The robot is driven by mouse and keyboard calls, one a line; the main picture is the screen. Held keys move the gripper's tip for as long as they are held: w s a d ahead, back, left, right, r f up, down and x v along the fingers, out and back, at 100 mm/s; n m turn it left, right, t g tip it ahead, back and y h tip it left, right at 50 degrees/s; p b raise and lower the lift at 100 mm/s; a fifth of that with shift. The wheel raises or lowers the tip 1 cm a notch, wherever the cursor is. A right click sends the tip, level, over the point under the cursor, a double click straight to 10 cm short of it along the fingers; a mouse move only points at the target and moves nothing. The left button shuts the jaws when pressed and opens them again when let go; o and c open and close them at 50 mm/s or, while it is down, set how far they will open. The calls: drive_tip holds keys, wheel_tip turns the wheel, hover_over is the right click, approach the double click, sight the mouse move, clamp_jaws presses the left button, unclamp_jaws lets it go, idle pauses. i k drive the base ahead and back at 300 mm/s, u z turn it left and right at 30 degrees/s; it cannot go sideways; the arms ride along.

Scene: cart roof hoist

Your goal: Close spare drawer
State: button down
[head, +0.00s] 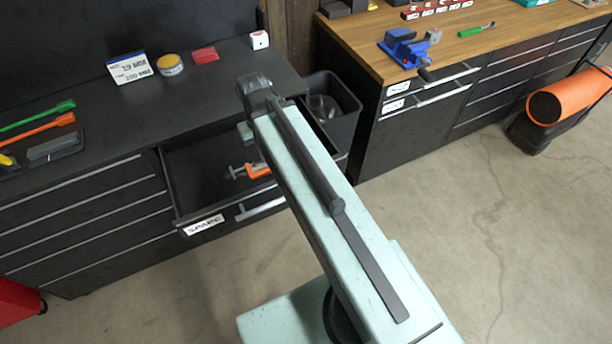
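The spare drawer (178,185) is pulled out from the dark cabinet at the left centre. A white label reading SPARE (204,225) is on its front, and a pale bar handle (262,207) shows to the right of the label. An orange and grey clamp (250,171) lies inside the drawer. My pale green arm reaches across the drawer's right part and hides much of it, including the right end of the front. My gripper cannot be made out; the arm's far end is dark and bends down out of sight.
A black bin (328,105) stands between the cabinet and the wooden-topped bench (450,50). An orange roll (570,98) lies at right. The concrete floor (480,210) at right is clear.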

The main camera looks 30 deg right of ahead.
sight(205, 196)
drive_tip(key=u, duration=0.35)
drive_tip(key=k, duration=0.95)
drive_tip(key=u, duration=3.4)
drive_tip(key=i, duration=0.1)
drive_tip(key=z, duration=2.7)
drive_tip(key=i, duration=0.4)
drive_tip(key=u, duration=0.15)
